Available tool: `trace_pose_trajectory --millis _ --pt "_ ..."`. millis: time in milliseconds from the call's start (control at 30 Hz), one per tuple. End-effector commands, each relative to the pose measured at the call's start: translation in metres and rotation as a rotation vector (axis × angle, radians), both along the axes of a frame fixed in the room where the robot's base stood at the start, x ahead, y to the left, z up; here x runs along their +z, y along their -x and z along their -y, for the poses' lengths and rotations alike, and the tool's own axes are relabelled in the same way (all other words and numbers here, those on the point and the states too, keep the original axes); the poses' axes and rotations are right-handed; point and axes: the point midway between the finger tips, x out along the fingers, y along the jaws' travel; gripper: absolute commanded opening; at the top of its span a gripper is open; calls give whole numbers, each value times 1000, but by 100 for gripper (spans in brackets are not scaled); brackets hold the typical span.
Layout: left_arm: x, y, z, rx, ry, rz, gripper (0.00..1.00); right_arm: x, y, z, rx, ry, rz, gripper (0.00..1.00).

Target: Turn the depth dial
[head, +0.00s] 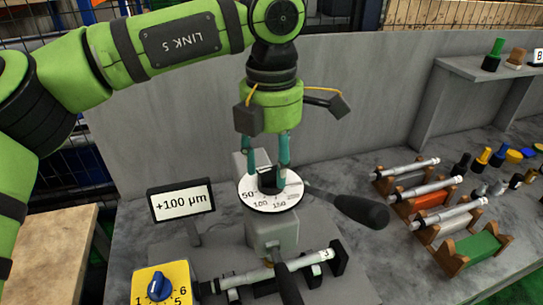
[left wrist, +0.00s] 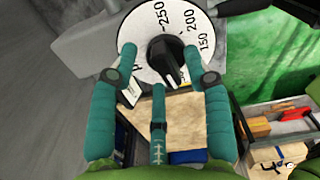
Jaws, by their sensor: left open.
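The depth dial is a white disc with black numbers (head: 262,202) on top of the grinder's grey block; it also shows in the left wrist view (left wrist: 150,28). Its black knob (left wrist: 166,62) stands at the centre. My left gripper (head: 269,168) points down over the dial, its teal fingers open. In the left wrist view the left gripper (left wrist: 162,70) has fingers on both sides of the knob and a third finger below it. I cannot tell whether any finger touches the knob. My right gripper is not in view.
A display (head: 181,201) reads +100 µm. A yellow box with a blue knob (head: 162,285) stands at the front left. A black-handled lever (head: 360,210) sticks out right of the dial. A cylindrical workpiece (head: 275,268) lies in front. Racks with shafts (head: 437,214) stand at the right.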

Motion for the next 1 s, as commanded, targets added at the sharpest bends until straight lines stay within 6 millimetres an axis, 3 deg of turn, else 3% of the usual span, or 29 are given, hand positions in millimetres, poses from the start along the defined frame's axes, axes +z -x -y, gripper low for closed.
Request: trace_pose_trajectory --millis 167,267,300,667,1000 --pt "0 0 0 0 0 0 49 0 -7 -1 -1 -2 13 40" --pt "0 0 0 0 0 0 17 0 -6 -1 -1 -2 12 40" --pt "0 0 0 0 0 0 1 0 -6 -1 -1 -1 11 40" --pt "-1 0 0 19 -1 0 0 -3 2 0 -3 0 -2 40" --pt "-4 0 -1 204 -2 -1 0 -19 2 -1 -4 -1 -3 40"
